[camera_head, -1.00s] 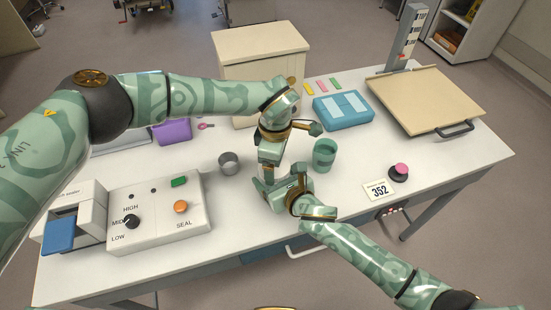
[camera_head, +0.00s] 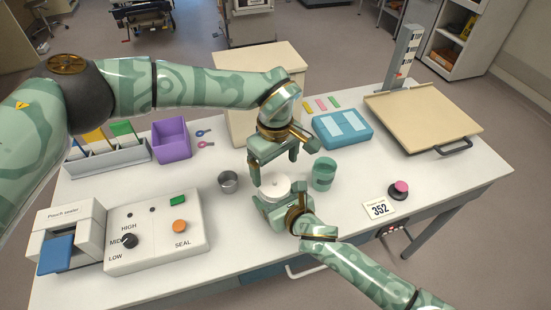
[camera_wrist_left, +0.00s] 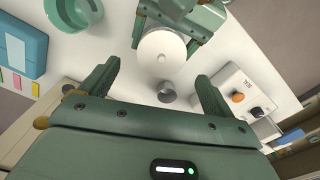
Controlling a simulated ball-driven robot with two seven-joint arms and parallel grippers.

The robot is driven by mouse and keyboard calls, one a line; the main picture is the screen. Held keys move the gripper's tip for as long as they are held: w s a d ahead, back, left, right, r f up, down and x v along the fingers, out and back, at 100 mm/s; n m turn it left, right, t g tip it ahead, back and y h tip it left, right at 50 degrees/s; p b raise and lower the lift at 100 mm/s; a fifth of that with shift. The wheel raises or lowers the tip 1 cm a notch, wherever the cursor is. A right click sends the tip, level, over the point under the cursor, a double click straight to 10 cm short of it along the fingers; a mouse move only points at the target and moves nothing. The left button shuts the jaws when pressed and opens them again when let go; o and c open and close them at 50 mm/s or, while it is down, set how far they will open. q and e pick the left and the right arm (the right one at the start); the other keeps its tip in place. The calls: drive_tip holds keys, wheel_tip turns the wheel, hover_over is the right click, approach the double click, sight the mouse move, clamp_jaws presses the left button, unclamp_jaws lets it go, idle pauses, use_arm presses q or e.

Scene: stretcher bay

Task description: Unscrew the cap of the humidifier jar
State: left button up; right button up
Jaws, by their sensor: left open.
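The humidifier jar shows from above as a round white cap (camera_head: 278,187) with a small raised centre; its body is mostly hidden by my right gripper. The cap (camera_wrist_left: 161,52) also shows in the left wrist view, ahead of the fingers. My left gripper (camera_head: 275,166) is open and empty, above the cap and apart from it. In the left wrist view its two fingers (camera_wrist_left: 158,72) are spread wide. My right gripper (camera_head: 270,206) is low at the table, with its fingers on either side of the jar, apparently shut on it.
A green cup (camera_head: 323,173) stands close to the right of the jar, and a small metal cup (camera_head: 228,182) to the left. The pouch sealer (camera_head: 155,235) fills the table's left front. A blue case (camera_head: 342,128) and beige board (camera_head: 425,115) lie behind right.

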sight(275, 184)
use_arm(q)
wheel_tip(275, 184, down, 6)
drive_tip(key=shift+f, duration=0.1)
drive_tip(key=c, duration=1)
drive_tip(key=n, duration=0.6)
drive_tip(key=shift+w+n, duration=0.1)
drive_tip(key=shift+n, duration=0.3)
use_arm(e)
drive_tip(key=shift+s+a, duration=0.1)
drive_tip(key=shift+a, duration=0.05)
use_arm(q)
drive_tip(key=o, duration=1.1)
drive_tip(key=shift+s, duration=0.2)
use_arm(e)
drive_tip(key=shift+w+d, duration=0.2)
